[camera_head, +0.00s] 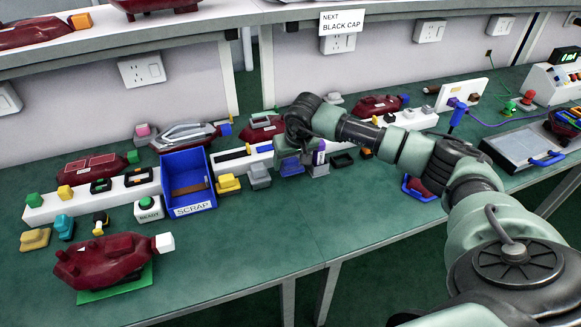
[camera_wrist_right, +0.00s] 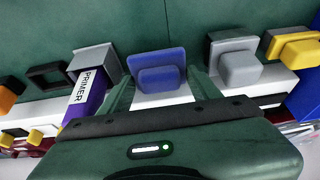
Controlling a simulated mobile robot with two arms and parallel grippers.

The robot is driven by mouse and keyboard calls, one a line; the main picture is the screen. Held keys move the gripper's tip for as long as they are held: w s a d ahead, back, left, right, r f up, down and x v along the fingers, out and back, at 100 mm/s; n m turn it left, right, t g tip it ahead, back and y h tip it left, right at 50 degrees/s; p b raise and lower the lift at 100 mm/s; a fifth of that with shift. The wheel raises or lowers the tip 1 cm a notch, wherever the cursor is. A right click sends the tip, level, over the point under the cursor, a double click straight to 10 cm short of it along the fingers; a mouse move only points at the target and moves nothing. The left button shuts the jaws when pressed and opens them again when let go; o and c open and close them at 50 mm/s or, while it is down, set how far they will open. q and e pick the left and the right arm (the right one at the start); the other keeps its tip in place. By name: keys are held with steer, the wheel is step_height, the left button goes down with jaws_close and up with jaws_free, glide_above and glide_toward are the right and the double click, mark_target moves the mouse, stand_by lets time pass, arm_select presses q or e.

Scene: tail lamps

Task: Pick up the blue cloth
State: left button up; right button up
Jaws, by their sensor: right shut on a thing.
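The blue piece that fits the blue cloth (camera_wrist_right: 157,72) looks like a stiff stepped block in the right wrist view. It sits between the two fingers of my right gripper (camera_wrist_right: 160,90), which is shut on it. In the head view the blue cloth (camera_head: 292,166) shows below my right gripper (camera_head: 290,152), at the front of the white rack, partly hidden by the gripper. Whether it is clear of the bench is hard to tell. My left gripper is not in view.
A purple PRIMER bottle (camera_wrist_right: 88,90) in a grey holder stands close on one side. A grey block (camera_wrist_right: 235,57) and a yellow block (camera_wrist_right: 295,48) stand on the other. The blue SCRAP bin (camera_head: 187,180) is to the left. The bench front (camera_head: 290,225) is clear.

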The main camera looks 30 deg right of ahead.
mark_target(291, 160)
step_height(291, 160, up, 17)
steer(key=shift+b, duration=0.35)
steer(key=shift+r, duration=0.1)
